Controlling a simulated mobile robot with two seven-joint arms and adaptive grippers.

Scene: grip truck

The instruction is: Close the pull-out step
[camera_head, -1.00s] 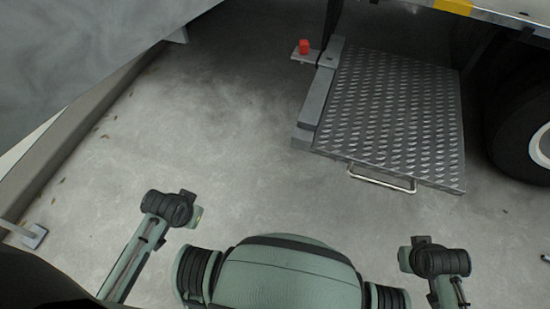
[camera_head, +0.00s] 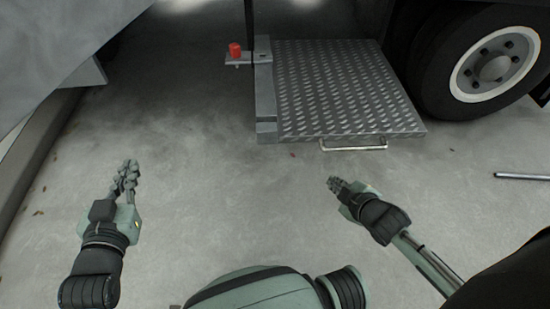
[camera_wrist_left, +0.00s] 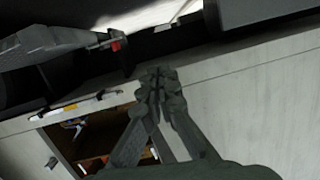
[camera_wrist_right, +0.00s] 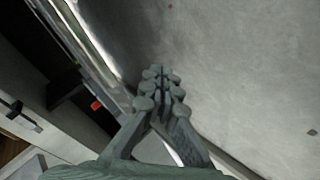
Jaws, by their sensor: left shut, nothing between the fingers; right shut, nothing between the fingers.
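The pull-out step (camera_head: 345,90) is a grey diamond-plate platform extended from under the truck, at the top centre-right of the head view. A thin metal handle (camera_head: 353,147) runs along its front edge. My left gripper (camera_head: 129,165) is shut and empty over the floor, well left of the step. My right gripper (camera_head: 332,182) is shut and empty, closer to the step, in front of and apart from the handle. The closed fingers also show in the left wrist view (camera_wrist_left: 157,75) and the right wrist view (camera_wrist_right: 160,75). The step is not clearly visible in either wrist view.
A red knob (camera_head: 234,50) sits on a bracket left of the step. A truck wheel (camera_head: 490,65) stands to its right. A metal rod (camera_head: 522,176) lies on the floor at the right. The concrete floor (camera_head: 220,180) between the grippers and the step is clear.

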